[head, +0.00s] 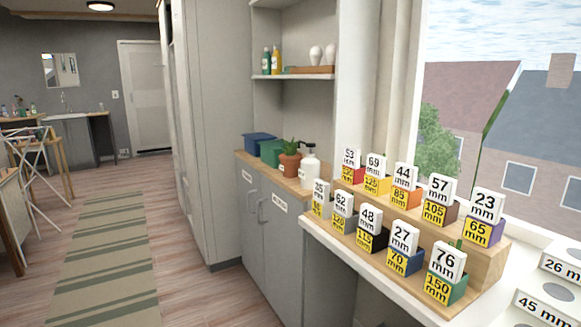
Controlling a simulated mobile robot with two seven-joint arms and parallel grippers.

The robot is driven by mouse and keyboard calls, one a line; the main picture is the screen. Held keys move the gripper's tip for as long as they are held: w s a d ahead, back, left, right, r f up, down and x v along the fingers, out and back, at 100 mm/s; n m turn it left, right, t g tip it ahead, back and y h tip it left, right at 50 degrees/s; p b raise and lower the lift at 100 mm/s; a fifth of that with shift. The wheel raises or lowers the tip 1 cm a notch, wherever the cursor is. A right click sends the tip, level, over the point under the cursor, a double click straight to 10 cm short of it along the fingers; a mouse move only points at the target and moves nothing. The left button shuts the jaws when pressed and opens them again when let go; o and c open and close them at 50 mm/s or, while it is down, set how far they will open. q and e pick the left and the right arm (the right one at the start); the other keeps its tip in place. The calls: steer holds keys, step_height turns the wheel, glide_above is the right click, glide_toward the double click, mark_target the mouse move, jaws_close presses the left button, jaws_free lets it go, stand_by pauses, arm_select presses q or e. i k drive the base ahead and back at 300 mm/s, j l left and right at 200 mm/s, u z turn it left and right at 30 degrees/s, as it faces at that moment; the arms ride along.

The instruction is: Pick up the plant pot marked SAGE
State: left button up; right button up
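A terracotta-coloured pot (290,166) with a green spiky plant stands upright on the wooden top of the grey cabinet (252,215). A small pale mark shows on its front, too small to read, so I cannot tell whether it says SAGE. No other potted plant is clear in the head view. Neither of my grippers is in view.
A white pump bottle (310,168) stands right of the pot; green (271,152) and blue (259,143) containers stand left of it. A wooden stepped rack (482,262) with several number-marked blocks fills the windowsill nearer me. Floor with a striped rug (100,262) lies open at left.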

mark_target(289, 160)
steer(key=i+j+z, duration=0.1)
steer(key=z, duration=0.3)
steer(key=i+j+z, duration=0.2)
steer(key=z, duration=0.25)
steer(key=i+j+z, duration=0.1)
steer(key=i+j, duration=0.15)
steer(key=i+j+z, duration=0.1)
steer(key=j, duration=0.3)
steer(key=i+j+z, duration=0.1)
steer(key=i+j, duration=0.2)
steer(key=i+j+z, duration=0.1)
steer(key=j, duration=0.3)
steer(key=i+j, duration=0.3)
steer(key=j+z, duration=0.05)
